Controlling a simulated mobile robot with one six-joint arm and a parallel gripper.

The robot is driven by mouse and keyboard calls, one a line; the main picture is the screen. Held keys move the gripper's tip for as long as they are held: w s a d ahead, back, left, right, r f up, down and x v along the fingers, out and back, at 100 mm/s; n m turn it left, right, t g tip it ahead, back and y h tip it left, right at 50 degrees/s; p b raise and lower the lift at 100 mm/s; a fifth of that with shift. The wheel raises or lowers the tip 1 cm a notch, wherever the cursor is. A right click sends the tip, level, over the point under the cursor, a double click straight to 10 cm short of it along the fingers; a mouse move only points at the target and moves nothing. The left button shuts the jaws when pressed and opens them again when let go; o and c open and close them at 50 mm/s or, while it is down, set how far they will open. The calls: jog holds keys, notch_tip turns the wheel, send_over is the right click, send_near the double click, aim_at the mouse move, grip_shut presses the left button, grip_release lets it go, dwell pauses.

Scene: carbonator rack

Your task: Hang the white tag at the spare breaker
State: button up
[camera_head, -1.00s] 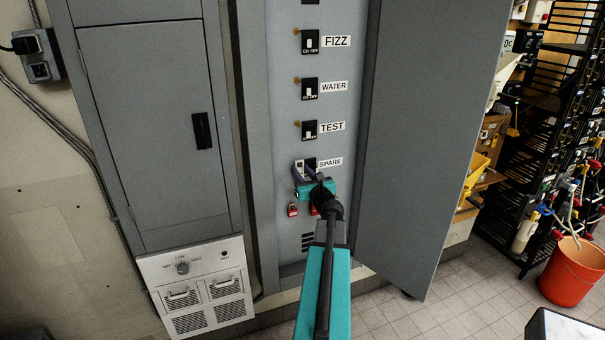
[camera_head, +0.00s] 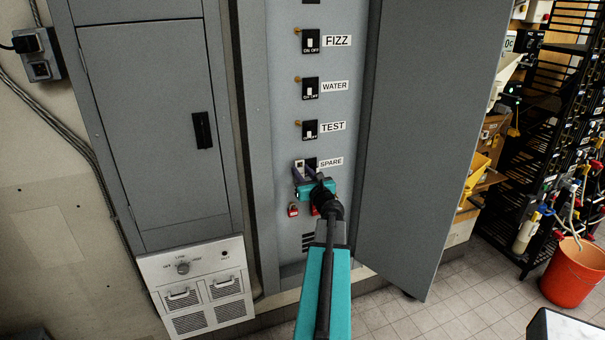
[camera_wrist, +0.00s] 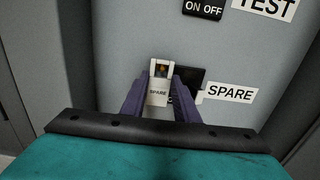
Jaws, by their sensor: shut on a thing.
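The black spare breaker (camera_wrist: 190,76) is just right of the tag, partly hidden by the tag and a finger. The SPARE label (camera_wrist: 231,94) is right of it. In the head view, my gripper (camera_head: 305,171) is at the panel's lowest breaker and the tag (camera_head: 298,164) shows small at its left.
The FIZZ (camera_head: 311,41), WATER (camera_head: 310,88) and TEST (camera_head: 310,130) breakers stand above, each with a brass peg at its upper left. A red padlock (camera_head: 293,210) hangs below. The open cabinet door (camera_head: 425,140) stands close on the right.

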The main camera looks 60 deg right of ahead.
dwell(0.3)
jog(key=o, duration=1.1)
jog(key=shift+s+a, duration=0.15)
jog(key=v, duration=0.7)
jog(key=shift+s+a+b, duration=0.2)
jog(key=shift+s+b, duration=0.05)
jog(key=shift+b, duration=0.1)
dwell(1.1)
dwell(0.6)
